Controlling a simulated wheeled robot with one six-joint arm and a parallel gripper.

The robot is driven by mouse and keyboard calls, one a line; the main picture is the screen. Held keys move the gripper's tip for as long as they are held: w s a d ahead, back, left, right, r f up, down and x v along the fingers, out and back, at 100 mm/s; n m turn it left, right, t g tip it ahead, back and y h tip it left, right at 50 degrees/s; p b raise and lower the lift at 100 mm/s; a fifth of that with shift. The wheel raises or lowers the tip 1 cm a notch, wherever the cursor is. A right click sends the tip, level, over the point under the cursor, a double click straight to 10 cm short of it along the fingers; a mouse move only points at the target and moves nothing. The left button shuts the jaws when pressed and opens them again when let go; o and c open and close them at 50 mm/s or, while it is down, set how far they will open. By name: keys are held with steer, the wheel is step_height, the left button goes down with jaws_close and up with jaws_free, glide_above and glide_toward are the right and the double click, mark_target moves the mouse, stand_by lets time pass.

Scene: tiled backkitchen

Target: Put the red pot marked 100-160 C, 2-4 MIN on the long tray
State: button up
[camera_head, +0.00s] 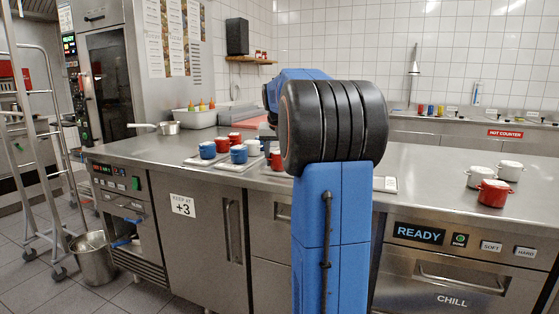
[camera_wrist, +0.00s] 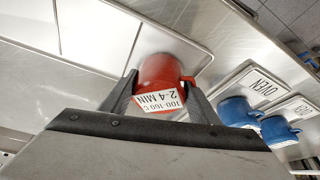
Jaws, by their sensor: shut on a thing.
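The red pot marked 100-160 C, 2-4 MIN (camera_wrist: 160,72) is between the fingers of my gripper (camera_wrist: 159,80) in the wrist view, and the gripper is shut on it. Its white label shows upside down there. A pale rimmed tray (camera_wrist: 105,38) lies behind the pot in that view, and the pot overlaps its edge. I cannot tell whether they touch or whether this is the long tray. In the head view my arm hides the gripper. A red pot (camera_head: 277,160) shows just left of my arm there; I cannot tell whether it is the held one.
Blue pots (camera_head: 239,155), red pots (camera_head: 235,137) and a white pot (camera_head: 253,147) stand left of my arm. White pots (camera_head: 480,177) and a red pot (camera_head: 493,193) stand at the right. The counter (camera_head: 440,185) is clear between.

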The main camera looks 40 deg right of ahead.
steer(key=shift+f, duration=0.1)
steer(key=o, duration=1)
steer(key=v, duration=1.2)
